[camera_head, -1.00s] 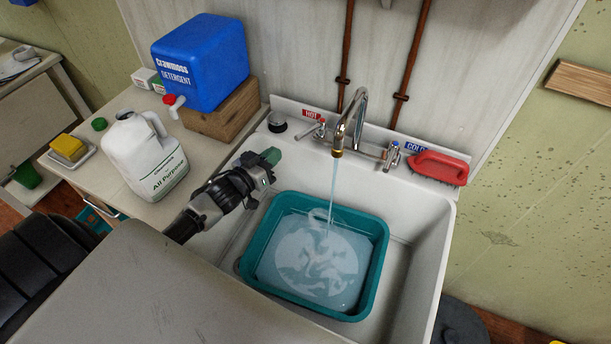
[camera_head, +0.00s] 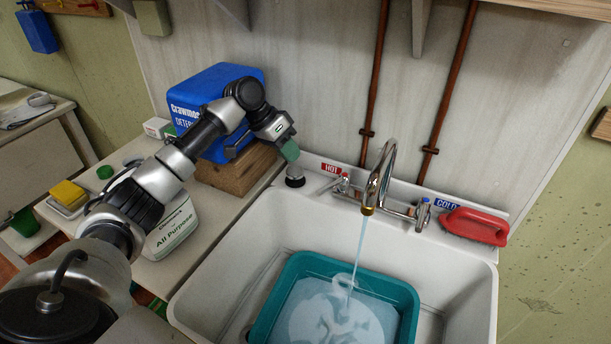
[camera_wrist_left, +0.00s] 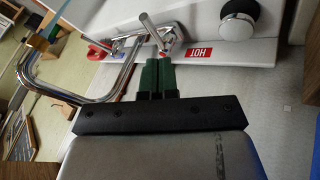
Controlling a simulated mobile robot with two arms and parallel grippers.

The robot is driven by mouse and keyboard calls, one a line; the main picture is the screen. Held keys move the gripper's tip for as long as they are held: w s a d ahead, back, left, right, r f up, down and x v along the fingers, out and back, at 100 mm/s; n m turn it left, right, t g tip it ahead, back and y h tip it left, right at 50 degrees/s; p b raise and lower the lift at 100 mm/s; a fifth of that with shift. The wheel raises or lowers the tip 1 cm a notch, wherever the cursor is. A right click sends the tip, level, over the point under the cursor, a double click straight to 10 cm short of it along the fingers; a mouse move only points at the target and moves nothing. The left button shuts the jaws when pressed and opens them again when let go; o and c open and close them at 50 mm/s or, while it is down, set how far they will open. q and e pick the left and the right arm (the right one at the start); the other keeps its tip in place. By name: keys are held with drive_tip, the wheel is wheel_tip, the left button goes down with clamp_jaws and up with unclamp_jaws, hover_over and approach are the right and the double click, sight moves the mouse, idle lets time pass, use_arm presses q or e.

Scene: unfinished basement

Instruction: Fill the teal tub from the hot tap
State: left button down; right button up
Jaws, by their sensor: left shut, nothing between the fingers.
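The teal tub (camera_head: 405,297) sits in the white sink with water in it; its near side is cut off. A stream of water (camera_head: 359,240) runs from the chrome spout (camera_head: 380,180) into it. The hot tap handle (camera_head: 341,184) is beside the red HOT label (camera_head: 331,169); the handle also shows in the left wrist view (camera_wrist_left: 166,42). My left gripper (camera_head: 290,152) is shut and empty, above the sink's back left corner, left of the hot handle. Its green fingers (camera_wrist_left: 157,75) are together and point toward that handle in the wrist view. My right gripper is out of view.
A black-and-chrome knob (camera_head: 295,177) stands below my left gripper. A blue detergent container (camera_head: 205,95) on a wooden block and a white jug (camera_head: 172,240) are behind my left arm. A red brush (camera_head: 475,225) lies right of the cold tap (camera_head: 423,212).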

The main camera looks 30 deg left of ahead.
sight(333, 185)
use_arm(q)
drive_tip(key=b+x, duration=0.9)
drive_tip(key=x, duration=0.1)
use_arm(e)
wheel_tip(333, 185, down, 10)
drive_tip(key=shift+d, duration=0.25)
use_arm(q)
drive_tip(key=shift+d, duration=0.1)
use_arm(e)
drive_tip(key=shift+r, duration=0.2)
